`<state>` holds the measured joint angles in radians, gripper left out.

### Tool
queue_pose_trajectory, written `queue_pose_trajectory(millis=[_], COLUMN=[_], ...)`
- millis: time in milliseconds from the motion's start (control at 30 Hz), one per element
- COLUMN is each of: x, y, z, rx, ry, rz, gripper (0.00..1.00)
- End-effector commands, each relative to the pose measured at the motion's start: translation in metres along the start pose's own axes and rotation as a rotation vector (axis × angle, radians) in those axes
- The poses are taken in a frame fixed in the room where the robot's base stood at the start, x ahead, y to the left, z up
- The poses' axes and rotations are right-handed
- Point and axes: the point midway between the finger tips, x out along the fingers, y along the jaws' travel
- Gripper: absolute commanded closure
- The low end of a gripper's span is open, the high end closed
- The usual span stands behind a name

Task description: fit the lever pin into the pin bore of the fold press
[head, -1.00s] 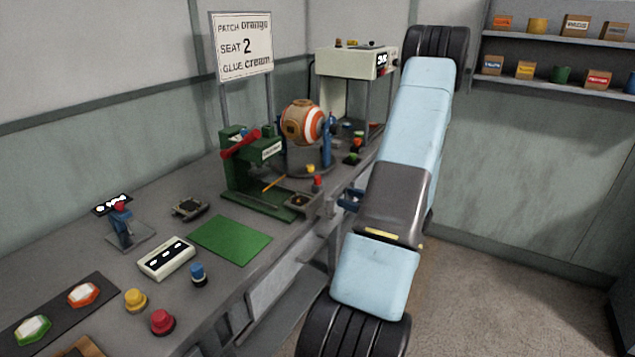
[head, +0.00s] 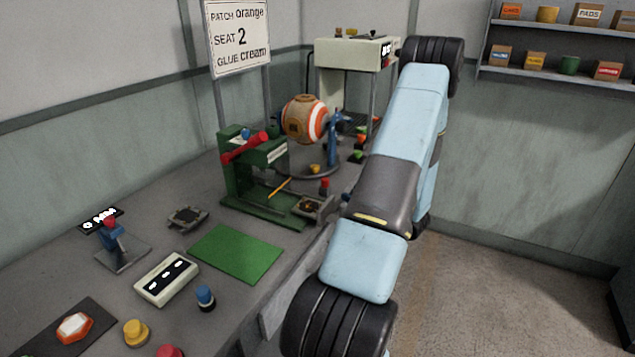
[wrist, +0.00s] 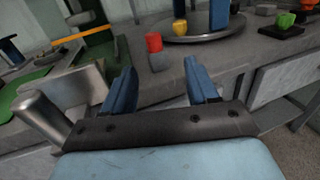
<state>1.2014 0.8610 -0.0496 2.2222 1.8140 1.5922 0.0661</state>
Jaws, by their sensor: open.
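The fold press (head: 250,200) is a green frame on the bench with a red lever (head: 246,147) across its top. A thin orange-yellow rod (head: 280,187) slants over its base; it also shows in the wrist view (wrist: 80,36). A small red-topped grey peg (head: 325,186) stands at the press's right; it is upright beyond my fingers in the wrist view (wrist: 154,50). I cannot tell which piece is the lever pin, and the pin bore is not discernible. My gripper (wrist: 160,82) is open, its blue fingers apart with nothing between them, near the bench's front edge.
A grey metal cylinder and block (wrist: 55,105) lie close left of my gripper. An orange-striped ball (head: 304,119) sits on a stand behind the press. A green mat (head: 237,252) and white switch box (head: 166,278) lie on the bench. Open floor is at right.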

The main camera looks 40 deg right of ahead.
Motion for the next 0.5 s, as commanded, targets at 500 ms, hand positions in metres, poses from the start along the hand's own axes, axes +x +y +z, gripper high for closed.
queue_pose_trajectory(millis=[500], x=[0.09], y=[0.017], z=[0.001], rx=[-0.001], ry=[-0.002], rz=[0.037], gripper=[0.42])
